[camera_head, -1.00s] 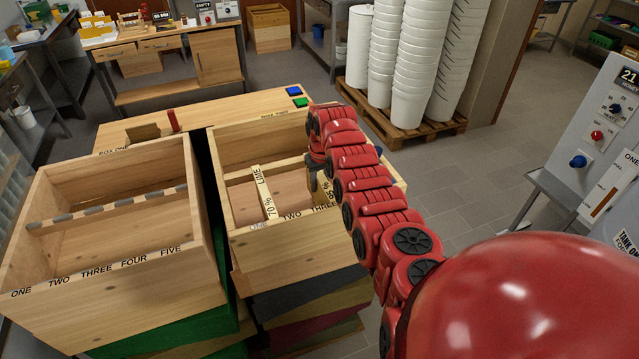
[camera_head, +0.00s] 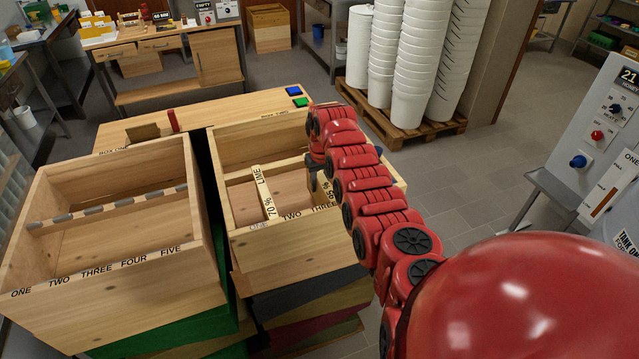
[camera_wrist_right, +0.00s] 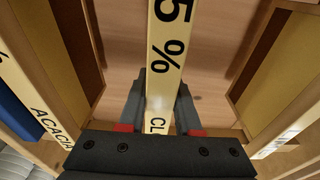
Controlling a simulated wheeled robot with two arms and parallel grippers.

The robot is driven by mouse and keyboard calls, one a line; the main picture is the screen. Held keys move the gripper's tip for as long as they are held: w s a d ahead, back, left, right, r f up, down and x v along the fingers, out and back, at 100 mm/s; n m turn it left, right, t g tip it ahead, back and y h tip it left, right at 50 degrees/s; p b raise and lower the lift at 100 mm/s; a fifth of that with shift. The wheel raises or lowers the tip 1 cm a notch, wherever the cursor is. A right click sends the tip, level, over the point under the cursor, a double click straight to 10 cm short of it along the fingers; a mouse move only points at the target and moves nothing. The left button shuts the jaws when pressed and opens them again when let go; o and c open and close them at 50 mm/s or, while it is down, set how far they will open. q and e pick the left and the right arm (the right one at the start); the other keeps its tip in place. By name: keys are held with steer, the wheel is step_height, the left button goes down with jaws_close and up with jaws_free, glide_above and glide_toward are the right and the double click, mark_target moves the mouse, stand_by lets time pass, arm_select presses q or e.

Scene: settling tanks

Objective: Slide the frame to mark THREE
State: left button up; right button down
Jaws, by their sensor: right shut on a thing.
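A pale wooden frame bar with black lettering ending in "5 %" (camera_wrist_right: 162,35) runs between the fingers of my right gripper (camera_wrist_right: 160,90) in the right wrist view. The fingers are shut on it, one on each side. In the head view the right gripper (camera_head: 313,178) is inside the right-hand box (camera_head: 290,255), partly hidden by my red arm. The held frame's label (camera_head: 322,190) shows beside it. The front rim is marked ONE, TWO and THREE (camera_head: 325,209). The held frame stands near THREE; its exact alignment is hidden. My left gripper is not in view.
A "70 % LIME" frame (camera_head: 263,192) stands left of the held one. A bar lettered "ACACIA" (camera_wrist_right: 30,95) is at left in the wrist view. A box marked ONE to FIVE (camera_head: 110,300) stands to the left. White buckets (camera_head: 405,60) stand on a pallet behind.

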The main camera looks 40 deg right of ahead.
steer(key=shift+w+a, duration=0.25)
steer(key=shift+a, duration=0.65)
steer(key=shift+w+a, duration=0.2)
steer(key=shift+a, duration=0.7)
steer(key=shift+b, duration=0.5)
steer(key=c, duration=0.5)
jaws_free()
